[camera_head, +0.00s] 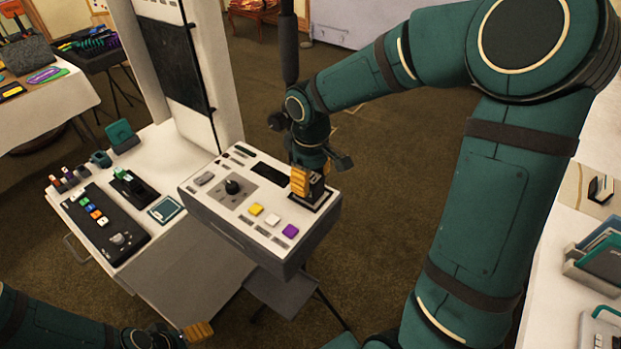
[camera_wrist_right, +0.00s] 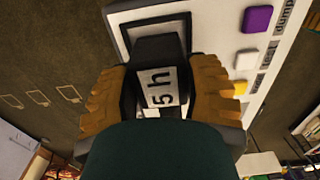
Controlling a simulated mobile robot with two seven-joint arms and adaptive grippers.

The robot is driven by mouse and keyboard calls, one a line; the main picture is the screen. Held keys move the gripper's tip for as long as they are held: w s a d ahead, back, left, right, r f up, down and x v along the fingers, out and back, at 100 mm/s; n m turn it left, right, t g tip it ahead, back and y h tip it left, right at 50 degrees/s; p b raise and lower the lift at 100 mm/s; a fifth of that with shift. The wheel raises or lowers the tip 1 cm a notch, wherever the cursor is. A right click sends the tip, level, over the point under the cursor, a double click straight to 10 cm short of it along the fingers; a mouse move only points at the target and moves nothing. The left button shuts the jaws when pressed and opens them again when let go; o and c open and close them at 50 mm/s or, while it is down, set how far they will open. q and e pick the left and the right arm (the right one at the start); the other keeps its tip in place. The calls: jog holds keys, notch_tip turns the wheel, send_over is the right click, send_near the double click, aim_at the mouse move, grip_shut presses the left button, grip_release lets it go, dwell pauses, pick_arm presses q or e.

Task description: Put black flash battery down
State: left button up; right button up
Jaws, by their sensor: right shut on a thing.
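The black flash battery (camera_wrist_right: 158,48) is a dark block with a white label reading "5 h". My right gripper (camera_head: 308,183) is shut on it, with the orange fingertips on its two sides in the right wrist view (camera_wrist_right: 158,98). The gripper points down over a black-framed square (camera_head: 322,203) at the right end of the white-topped console (camera_head: 217,205). The battery's lower end is hidden, so I cannot tell whether it touches the console. My left gripper (camera_head: 185,335) is low at the bottom edge, away from the console; its jaw opening is unclear.
The console has a black knob (camera_head: 232,187) and yellow, white and purple buttons (camera_head: 290,231). Left of it, a white table holds a black button panel (camera_head: 103,222), a green-and-black device (camera_head: 130,185) and a teal-edged square (camera_head: 166,209). File holders (camera_head: 603,250) stand at far right.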

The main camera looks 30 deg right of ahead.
aim_at(311, 177)
jog(key=shift+f, duration=0.15)
jog(key=o, duration=1.3)
jog(key=shift+r, duration=0.3)
notch_tip(311, 177, up, 12)
jog(key=shift+f+p, duration=0.1)
jog(key=shift+p, duration=1)
jog(key=shift+s, duration=0.1)
